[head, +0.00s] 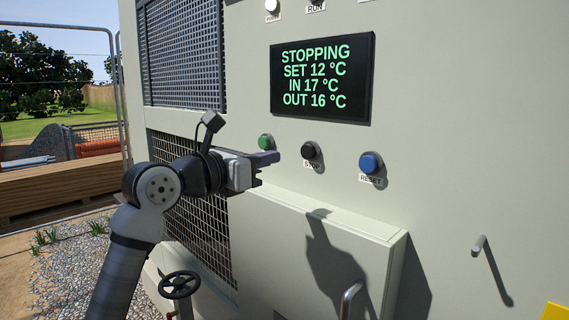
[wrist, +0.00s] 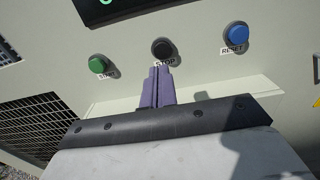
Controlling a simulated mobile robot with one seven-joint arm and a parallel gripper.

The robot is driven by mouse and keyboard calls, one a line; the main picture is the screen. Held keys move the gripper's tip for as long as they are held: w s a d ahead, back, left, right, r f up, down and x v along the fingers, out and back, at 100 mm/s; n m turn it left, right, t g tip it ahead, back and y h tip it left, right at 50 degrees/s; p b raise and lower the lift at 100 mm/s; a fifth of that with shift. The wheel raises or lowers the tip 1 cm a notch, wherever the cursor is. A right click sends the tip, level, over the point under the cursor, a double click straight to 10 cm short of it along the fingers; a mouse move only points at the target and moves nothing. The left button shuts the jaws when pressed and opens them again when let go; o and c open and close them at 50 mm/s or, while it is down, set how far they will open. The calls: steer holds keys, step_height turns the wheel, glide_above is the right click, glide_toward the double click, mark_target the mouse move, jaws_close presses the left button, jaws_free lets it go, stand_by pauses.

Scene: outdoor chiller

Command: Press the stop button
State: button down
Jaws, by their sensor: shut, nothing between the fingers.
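The stop button (head: 310,151) is a round black button on the pale cabinet panel, labelled STOP, between a green and a blue button. It also shows in the wrist view (wrist: 161,49), just beyond my fingertips. My gripper (head: 278,157) is shut and empty, its purple fingers pointing at the panel, a little left of the stop button in the head view. In the wrist view my gripper (wrist: 159,69) ends just below the button, over its label. I cannot tell whether the fingertips touch the panel. The display (head: 322,78) reads STOPPING, SET 12 °C, IN 17 °C, OUT 16 °C.
The green start button (head: 265,142) and blue reset button (head: 371,163) flank the stop button. A protruding box (head: 312,240) with a handle (head: 351,299) lies below. A handwheel (head: 180,285) stands at lower left. A peg (head: 479,244) sticks out at right.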

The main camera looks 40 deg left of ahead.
steer(key=s, duration=0.3)
steer(key=s+b, duration=0.1)
steer(key=s, duration=0.1)
steer(key=shift+a, duration=0.3)
steer(key=shift+s, duration=0.1)
stand_by(0.3)
